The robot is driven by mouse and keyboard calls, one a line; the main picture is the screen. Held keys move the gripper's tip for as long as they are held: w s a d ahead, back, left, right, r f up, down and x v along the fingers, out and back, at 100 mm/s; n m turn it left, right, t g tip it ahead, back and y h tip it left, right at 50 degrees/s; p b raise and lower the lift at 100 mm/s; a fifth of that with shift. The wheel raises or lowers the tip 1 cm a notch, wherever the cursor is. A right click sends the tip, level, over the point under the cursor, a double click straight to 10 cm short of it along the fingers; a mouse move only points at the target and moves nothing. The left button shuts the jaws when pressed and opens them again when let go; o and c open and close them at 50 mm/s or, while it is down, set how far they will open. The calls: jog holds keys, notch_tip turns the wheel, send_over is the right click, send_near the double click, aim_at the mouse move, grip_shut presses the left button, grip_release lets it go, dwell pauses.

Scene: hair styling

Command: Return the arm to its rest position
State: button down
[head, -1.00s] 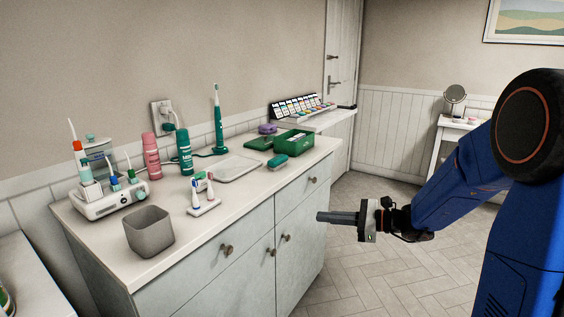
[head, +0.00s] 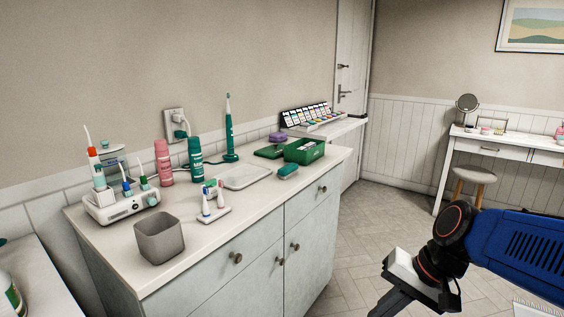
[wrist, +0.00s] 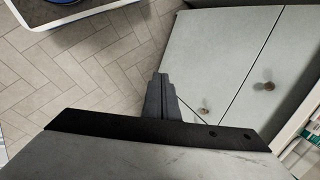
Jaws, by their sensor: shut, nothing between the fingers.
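My gripper (head: 388,305) is low at the bottom right of the head view, in front of the cabinet (head: 262,262) and over the floor. Its fingertips run off the bottom edge there. In the wrist view my gripper (wrist: 161,80) shows its dark fingers together, with nothing between them. The cabinet doors (wrist: 235,75) show to the right of the fingers in that view, and the fingers look apart from them. My blue arm comes in from the right edge of the head view.
The counter (head: 120,238) holds a grey cup (head: 160,240), a toothbrush stand (head: 213,212), a water flosser (head: 121,203), a pink can (head: 163,163), a green box (head: 304,151) and other items. A white table (head: 500,143) and stool (head: 474,176) stand right. Floor (head: 400,200) between is clear.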

jog(key=s+d+r+n+t+h, duration=0.1)
jog(key=s+d+n+t+h, duration=0.2)
jog(key=d, duration=0.5)
jog(key=shift+s+d+r+n+h, duration=0.25)
jog(key=shift+s+n+h, duration=0.6)
jog(key=shift+s, duration=0.2)
